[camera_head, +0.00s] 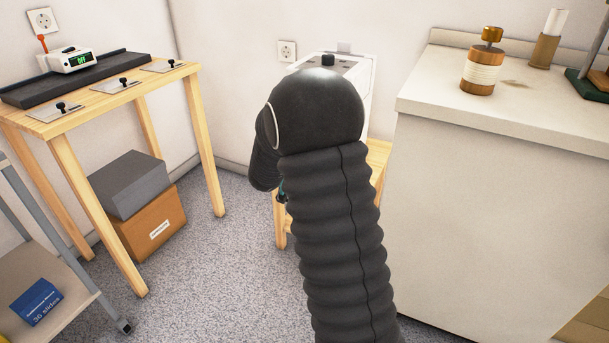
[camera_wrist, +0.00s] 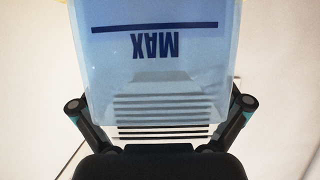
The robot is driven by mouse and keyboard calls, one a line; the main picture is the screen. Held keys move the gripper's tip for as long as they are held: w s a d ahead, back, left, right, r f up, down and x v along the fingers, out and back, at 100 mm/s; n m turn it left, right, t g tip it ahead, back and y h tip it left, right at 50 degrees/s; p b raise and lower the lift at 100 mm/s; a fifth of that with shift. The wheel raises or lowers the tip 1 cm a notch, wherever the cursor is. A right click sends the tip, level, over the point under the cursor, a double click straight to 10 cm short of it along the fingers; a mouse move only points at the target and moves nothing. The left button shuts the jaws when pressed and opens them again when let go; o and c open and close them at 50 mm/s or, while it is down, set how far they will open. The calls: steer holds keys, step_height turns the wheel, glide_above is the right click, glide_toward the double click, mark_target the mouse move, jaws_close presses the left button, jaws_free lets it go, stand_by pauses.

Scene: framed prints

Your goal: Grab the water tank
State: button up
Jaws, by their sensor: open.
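The water tank (camera_wrist: 160,70) is a translucent light-blue container that fills the middle of the wrist view. It bears a dark line and the word MAX, which appears upside down. Dark stripes show across its lower part. My gripper (camera_wrist: 160,106) is open, with one dark finger on each side of the tank's lower part in the picture. I cannot tell whether the fingers touch it. In the head view the tank is hidden behind my dark ribbed arm, and only a small teal bit of my gripper shows at the arm's left edge.
A white appliance (camera_head: 357,75) stands on a small wooden stand (camera_head: 378,155), partly behind my arm. A white counter (camera_head: 480,190) is close on the right. A wooden table (camera_head: 120,105) stands on the left, with boxes (camera_head: 150,215) below. Grey floor (camera_head: 215,270) is clear between.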

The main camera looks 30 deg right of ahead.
steer(key=shift+r, duration=0.1)
steer(key=c, duration=1.8)
steer(key=shift+o, duration=0.2)
steer(key=shift+r, duration=0.15)
steer(key=f+v, duration=0.2)
steer(key=v, duration=0.7)
steer(key=s+a+f+p+v, duration=0.1)
steer(key=v, duration=0.7)
steer(key=shift+s+a+f, duration=0.2)
steer(key=shift+a, duration=0.15)
